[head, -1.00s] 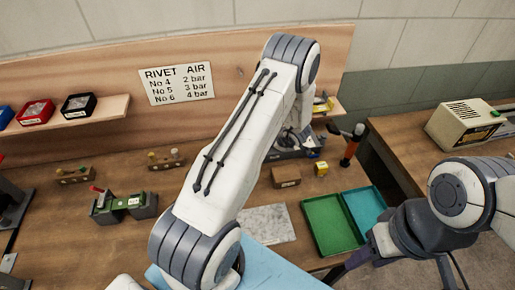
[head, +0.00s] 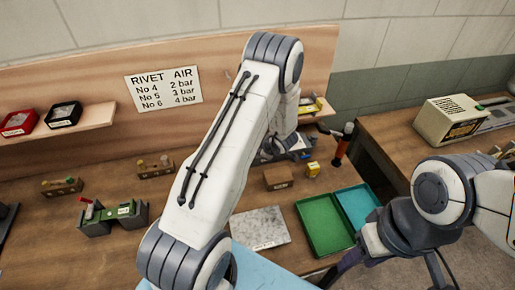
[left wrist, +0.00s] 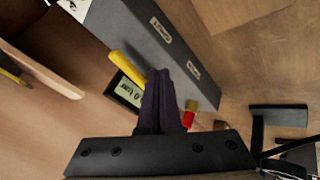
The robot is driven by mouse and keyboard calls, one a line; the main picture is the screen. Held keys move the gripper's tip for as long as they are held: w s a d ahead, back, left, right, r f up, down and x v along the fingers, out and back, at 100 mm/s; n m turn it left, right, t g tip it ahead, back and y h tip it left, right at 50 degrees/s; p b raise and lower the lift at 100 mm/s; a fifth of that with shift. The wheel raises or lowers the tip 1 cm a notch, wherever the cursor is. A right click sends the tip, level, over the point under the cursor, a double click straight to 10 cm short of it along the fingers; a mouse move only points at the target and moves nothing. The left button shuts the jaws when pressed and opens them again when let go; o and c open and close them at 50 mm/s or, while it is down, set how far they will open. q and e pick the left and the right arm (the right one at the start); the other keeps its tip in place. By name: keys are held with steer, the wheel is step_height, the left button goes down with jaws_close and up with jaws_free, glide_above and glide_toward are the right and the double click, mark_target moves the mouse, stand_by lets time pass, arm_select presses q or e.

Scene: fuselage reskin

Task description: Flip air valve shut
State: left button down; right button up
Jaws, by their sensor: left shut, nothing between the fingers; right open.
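In the left wrist view a yellow lever (left wrist: 128,70), seemingly the air valve handle, sticks out beside a small display (left wrist: 126,92) reading about 0 bar, next to a long grey labelled box (left wrist: 165,50). My left gripper (left wrist: 160,76) is shut and empty, its dark fingertips just right of the lever; I cannot tell if they touch. In the head view my left gripper (head: 300,150) is small and partly hidden at the grey box at the back of the bench. My right gripper (head: 342,268) is low beside the green tray, its fingers mostly obscured.
A green tray (head: 324,226) and a blue tray (head: 358,207) lie at the bench's right. A shelf (left wrist: 45,70) is close in the wrist view.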

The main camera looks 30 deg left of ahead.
arm_select(q)
steer(key=d+v, duration=0.1)
steer(key=v, duration=0.9)
steer(key=shift+w+d, duration=0.3)
steer(key=shift+d, duration=0.15)
arm_select(e)
steer(key=shift+s+d+f, duration=0.15)
steer(key=shift+d+f, duration=0.05)
steer(key=shift+f, duration=0.15)
